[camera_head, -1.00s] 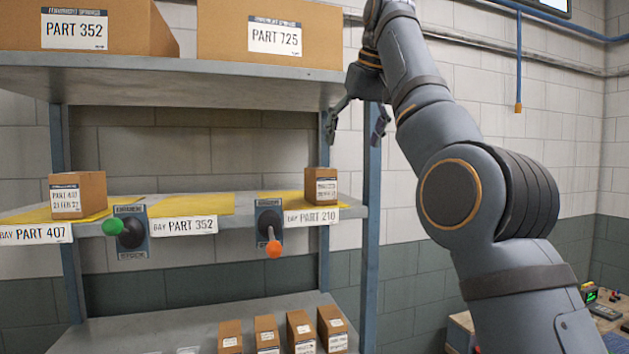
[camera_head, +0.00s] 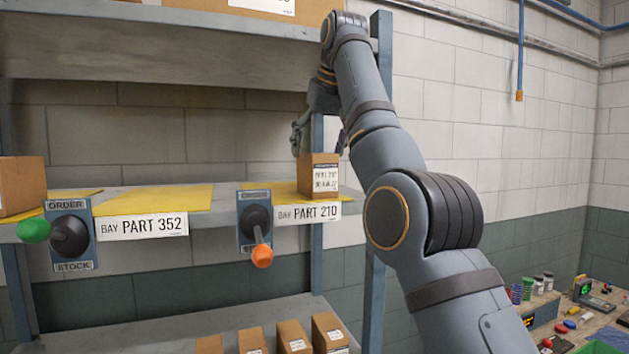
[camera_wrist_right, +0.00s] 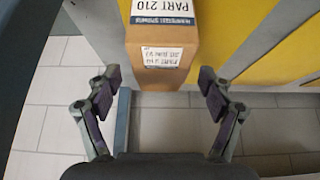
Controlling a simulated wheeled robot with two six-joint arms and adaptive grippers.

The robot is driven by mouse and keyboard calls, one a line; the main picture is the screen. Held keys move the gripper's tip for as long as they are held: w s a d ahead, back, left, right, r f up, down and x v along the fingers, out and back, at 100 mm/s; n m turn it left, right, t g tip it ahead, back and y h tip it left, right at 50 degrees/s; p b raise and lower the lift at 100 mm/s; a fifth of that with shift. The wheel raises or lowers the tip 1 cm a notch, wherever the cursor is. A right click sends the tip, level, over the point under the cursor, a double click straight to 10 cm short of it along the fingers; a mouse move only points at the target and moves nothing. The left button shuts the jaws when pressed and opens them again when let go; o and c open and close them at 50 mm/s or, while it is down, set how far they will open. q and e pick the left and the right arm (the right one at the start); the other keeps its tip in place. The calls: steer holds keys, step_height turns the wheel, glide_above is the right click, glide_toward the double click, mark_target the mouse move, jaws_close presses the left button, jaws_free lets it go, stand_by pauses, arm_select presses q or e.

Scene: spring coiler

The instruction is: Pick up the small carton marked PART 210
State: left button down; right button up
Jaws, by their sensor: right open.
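The small carton marked PART 210 (camera_head: 318,174) stands upright on the middle shelf, above the BAY PART 210 label (camera_head: 309,213). In the right wrist view the carton (camera_wrist_right: 162,45) is at the top middle, its PART 210 label upside down. My right gripper (camera_wrist_right: 162,80) is open, its two fingers spread to either side of the carton's near end, with clear gaps on both sides. My left gripper is not in view.
The shelf (camera_head: 30,230) carries yellow mats and another carton (camera_head: 20,185) at left. Levers with a green knob (camera_head: 33,230) and an orange knob (camera_head: 262,256) stick out in front. A blue post (camera_head: 374,300) stands right of the carton. The upper shelf (camera_head: 150,72) hangs above.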

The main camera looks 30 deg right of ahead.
step_height(320, 180, down, 2)
steer(key=shift+w+f+b, duration=0.15)
steer(key=shift+f+b, duration=0.05)
steer(key=shift+b, duration=0.3)
steer(key=shift+w+f, duration=0.45)
steer(key=shift+f, duration=0.15)
steer(key=shift+w+d+f, duration=0.1)
steer(key=shift+w+d, duration=0.05)
steer(key=c, duration=0.3)
steer(key=shift+s, duration=0.2)
steer(key=c, duration=1.2)
jaws_close()
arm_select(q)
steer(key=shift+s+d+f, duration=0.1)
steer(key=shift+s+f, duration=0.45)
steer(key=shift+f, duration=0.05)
arm_select(e)
steer(key=shift+w, duration=0.1)
